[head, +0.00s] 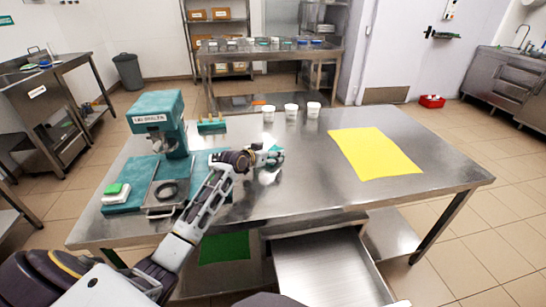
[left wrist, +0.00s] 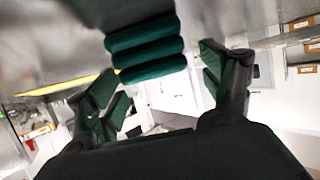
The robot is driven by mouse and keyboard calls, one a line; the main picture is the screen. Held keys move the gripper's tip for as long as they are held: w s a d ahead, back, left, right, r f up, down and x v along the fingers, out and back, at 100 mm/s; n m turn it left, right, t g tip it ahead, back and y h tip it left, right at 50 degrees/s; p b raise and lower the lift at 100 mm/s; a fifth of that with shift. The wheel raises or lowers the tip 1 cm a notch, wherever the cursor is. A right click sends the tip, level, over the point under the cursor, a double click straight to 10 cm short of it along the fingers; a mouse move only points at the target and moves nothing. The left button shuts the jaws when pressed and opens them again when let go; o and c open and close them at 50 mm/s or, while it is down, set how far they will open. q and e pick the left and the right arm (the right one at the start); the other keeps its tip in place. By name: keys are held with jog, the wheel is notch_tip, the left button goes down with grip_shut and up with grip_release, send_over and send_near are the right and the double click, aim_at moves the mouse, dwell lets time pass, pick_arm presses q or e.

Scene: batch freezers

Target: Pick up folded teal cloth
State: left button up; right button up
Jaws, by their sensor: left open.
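The folded teal cloth (left wrist: 145,48) shows in the left wrist view as a stack of rounded layers, just ahead of the fingers and between their lines. In that view my left gripper (left wrist: 158,80) is open, its green-padded fingers on either side, with a gap to the cloth. In the head view my left gripper (head: 272,157) is over the middle of the steel table, its arm reaching in from the lower left. There I cannot clearly separate the cloth from the gripper. My right gripper is not in view.
The steel table (head: 310,190) carries a teal machine (head: 160,122) and a green-and-white block (head: 116,193) at left. Several white cups, including one (head: 291,112), stand at the back. A yellow sheet (head: 374,153) lies at right. An open drawer (head: 325,270) juts out in front.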

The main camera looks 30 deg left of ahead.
aim_at(275, 150)
pick_arm(q)
jog(key=shift+w+d+f, duration=0.15)
jog(key=shift+w, duration=0.55)
jog(key=shift+w+f, duration=0.3)
jog(key=shift+w, duration=0.3)
jog(key=shift+w+d+f+b, duration=0.1)
jog(key=shift+w+d+b, duration=0.05)
jog(key=shift+w+b, duration=0.15)
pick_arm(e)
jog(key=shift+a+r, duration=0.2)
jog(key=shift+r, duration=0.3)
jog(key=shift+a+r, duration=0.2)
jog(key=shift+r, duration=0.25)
pick_arm(q)
jog(key=shift+c, duration=0.2)
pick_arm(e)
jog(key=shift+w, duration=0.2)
pick_arm(q)
jog(key=c, duration=1)
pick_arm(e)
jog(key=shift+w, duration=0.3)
pick_arm(q)
jog(key=shift+o, duration=0.2)
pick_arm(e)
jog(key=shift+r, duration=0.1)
